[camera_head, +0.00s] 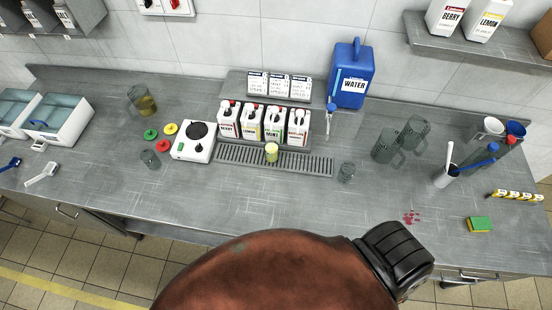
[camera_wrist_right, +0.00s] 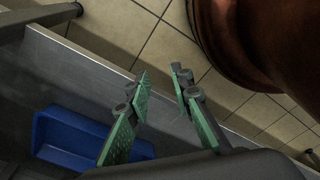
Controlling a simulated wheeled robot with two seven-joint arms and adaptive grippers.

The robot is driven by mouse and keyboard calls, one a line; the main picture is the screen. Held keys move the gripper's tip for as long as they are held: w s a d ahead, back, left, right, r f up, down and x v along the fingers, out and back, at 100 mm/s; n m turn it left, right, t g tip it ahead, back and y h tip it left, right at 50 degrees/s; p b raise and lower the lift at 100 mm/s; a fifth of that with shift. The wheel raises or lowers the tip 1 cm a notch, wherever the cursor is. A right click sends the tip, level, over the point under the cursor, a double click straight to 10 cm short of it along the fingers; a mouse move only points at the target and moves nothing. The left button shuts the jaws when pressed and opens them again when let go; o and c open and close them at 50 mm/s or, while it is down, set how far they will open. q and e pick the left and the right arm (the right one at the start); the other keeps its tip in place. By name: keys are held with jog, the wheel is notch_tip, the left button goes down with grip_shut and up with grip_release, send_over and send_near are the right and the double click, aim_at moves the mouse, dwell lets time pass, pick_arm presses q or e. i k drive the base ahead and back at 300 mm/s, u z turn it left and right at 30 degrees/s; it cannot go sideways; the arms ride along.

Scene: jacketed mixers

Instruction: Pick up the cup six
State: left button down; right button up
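I see no number on any cup, so I cannot tell which is cup six. Two grey glass mugs, a nearer one (camera_head: 386,147) and a farther one (camera_head: 414,132), stand right of centre. A white cup (camera_head: 490,127) and a blue cup (camera_head: 516,130) are at the back right. My right gripper (camera_wrist_right: 162,76) is open and empty; my left gripper is not in view.
A jug (camera_head: 142,101) with yellowish liquid stands back left. Bottles (camera_head: 264,124) and a blue water canister (camera_head: 352,78) stand at the back. A holder (camera_head: 446,178) with tools and a sponge (camera_head: 479,224) are at right. A blue bin (camera_wrist_right: 60,140) shows in the wrist view.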

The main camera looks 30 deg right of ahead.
aim_at(271, 147)
jog(key=k, duration=0.35)
jog(key=u, duration=0.8)
jog(key=i, duration=0.6)
jog(key=z, duration=1.75)
